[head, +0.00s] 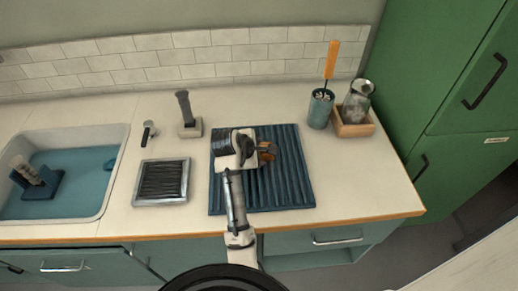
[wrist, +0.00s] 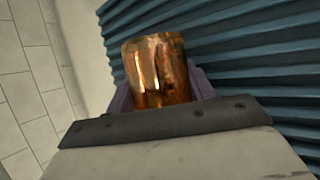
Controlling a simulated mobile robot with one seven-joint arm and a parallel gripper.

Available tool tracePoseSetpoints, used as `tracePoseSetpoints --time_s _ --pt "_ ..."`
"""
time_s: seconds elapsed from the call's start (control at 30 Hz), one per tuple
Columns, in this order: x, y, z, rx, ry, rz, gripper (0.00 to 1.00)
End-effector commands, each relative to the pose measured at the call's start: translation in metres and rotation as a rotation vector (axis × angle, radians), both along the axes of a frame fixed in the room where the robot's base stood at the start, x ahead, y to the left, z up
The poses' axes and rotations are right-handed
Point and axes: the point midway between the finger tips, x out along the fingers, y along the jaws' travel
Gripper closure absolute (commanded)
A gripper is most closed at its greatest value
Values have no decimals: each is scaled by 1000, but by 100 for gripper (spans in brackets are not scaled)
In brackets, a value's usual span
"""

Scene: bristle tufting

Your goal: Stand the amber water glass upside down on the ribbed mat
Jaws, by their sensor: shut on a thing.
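The amber water glass (wrist: 158,70) is a shiny copper-brown tumbler held between my gripper's fingers in the wrist view. In the head view the glass (head: 266,152) shows just right of my gripper (head: 256,150), partly hidden by it. My gripper is shut on the glass. The ribbed mat (head: 286,188) is dark blue and lies on the counter under my arm; its ribs also fill the upper right of the wrist view (wrist: 255,60). The glass is over the mat, but I cannot tell whether it touches it or which end is up.
A metal-framed drain grate (head: 162,182) lies left of the mat. A sink (head: 65,203) with blue water is at far left. A grey upright fixture (head: 187,113) stands behind. A teal cup with an orange-handled brush (head: 320,108) and a wooden caddy with a jar (head: 354,122) stand right.

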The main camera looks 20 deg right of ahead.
Motion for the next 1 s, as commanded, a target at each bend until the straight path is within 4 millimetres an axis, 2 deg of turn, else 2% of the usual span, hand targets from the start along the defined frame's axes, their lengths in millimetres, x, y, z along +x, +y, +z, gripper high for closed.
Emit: tracePoseSetpoints --time_s 0.67,0.7,0.87,1.0 --pt "0 0 -1 0 -1 0 80" --pt "0 0 -1 0 -1 0 44" --pt "0 0 -2 0 1 0 23" --pt "-1 0 -4 2 5 -1 22"
